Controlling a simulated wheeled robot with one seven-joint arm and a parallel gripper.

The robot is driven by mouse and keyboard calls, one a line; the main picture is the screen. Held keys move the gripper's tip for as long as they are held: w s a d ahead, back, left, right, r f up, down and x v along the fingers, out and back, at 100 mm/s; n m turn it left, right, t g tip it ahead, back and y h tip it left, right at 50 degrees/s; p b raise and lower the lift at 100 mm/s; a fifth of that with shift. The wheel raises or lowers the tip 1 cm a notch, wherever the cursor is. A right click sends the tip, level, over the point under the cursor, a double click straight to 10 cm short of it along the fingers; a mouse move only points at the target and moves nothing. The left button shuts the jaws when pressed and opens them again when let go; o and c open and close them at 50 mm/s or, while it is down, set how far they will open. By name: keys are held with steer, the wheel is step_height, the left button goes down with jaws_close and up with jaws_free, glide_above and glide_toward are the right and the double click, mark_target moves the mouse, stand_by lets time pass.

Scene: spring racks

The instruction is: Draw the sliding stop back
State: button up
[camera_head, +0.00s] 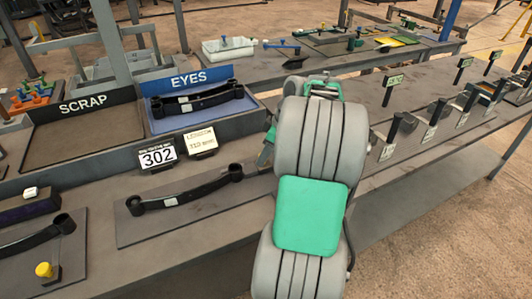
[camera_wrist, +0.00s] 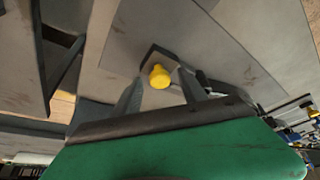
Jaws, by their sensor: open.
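In the wrist view, a yellow round knob (camera_wrist: 159,76) sits on a dark block on a flat grey plate (camera_wrist: 215,40); it looks like the sliding stop. My gripper (camera_wrist: 160,92) is open, its two grey fingers spread to the left and right of the knob. The knob shows in the gap near the fingertips; I cannot tell whether either finger touches it. In the head view my arm hides the gripper. A yellow knob (camera_head: 44,269) on a dark bracket stands at the lower left there; I cannot tell whether it is the same one.
Dark spring arms lie on the bench mat (camera_head: 150,228) and in the blue EYES tray (camera_head: 258,108). The SCRAP tray (camera_head: 80,140) beside it looks empty. A 302 tag (camera_head: 157,156) stands in front. Several black brackets line the bench at right.

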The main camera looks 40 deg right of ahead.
steer(key=shift+c, duration=0.2)
jaws_close()
stand_by(1.1)
